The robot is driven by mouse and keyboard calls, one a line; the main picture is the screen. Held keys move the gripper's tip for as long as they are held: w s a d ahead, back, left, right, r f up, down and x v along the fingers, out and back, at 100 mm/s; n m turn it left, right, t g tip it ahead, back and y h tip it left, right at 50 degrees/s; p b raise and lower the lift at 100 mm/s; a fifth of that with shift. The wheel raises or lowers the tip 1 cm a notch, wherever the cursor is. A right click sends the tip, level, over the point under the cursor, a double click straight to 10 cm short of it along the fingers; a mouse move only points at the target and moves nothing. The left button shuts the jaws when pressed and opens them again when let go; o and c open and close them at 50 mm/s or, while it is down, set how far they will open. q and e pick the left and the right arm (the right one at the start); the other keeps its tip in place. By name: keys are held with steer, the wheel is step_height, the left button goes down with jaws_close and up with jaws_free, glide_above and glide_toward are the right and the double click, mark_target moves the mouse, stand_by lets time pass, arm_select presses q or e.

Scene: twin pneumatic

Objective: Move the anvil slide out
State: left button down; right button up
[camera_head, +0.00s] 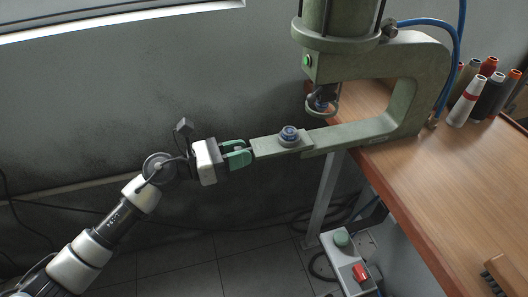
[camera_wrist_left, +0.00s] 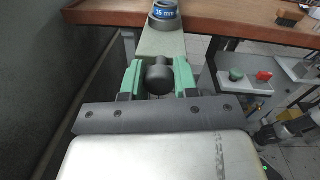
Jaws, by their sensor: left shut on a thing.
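The anvil slide (camera_head: 268,146) is a flat green-grey bar. It sticks out to the left from the lower arm of the green press (camera_head: 425,75). A round anvil with a blue top (camera_head: 289,134) sits on it, left of the press's ram (camera_head: 323,100). In the left wrist view the slide (camera_wrist_left: 160,45) runs away from me, and the anvil (camera_wrist_left: 164,12) reads "15 mm". My left gripper (camera_head: 248,155) is at the slide's outer end. Its green fingers are shut on a dark round knob (camera_wrist_left: 158,76).
A wooden bench (camera_head: 420,165) is at the right, with several thread cones (camera_head: 467,100) at the back and a brush (camera_head: 508,270) in front. A control box with green and red buttons (camera_head: 350,262) is below the slide. A wall is behind; the space left of my gripper looks clear.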

arm_select(q)
steer(key=b+v, duration=0.2)
steer(key=v, duration=0.4)
steer(key=shift+w, duration=0.15)
arm_select(e)
step_height(320, 180, down, 3)
steer(key=shift+a+r, duration=0.1)
arm_select(q)
steer(key=c, duration=0.8)
jaws_free()
steer(key=shift+c, duration=0.2)
steer(key=shift+a, duration=0.1)
steer(key=b+v, duration=0.3)
steer(key=v, duration=0.7)
steer(key=shift+s+a, duration=0.2)
steer(key=shift+a, duration=0.05)
arm_select(e)
step_height(320, 180, down, 3)
steer(key=shift+f, duration=0.1)
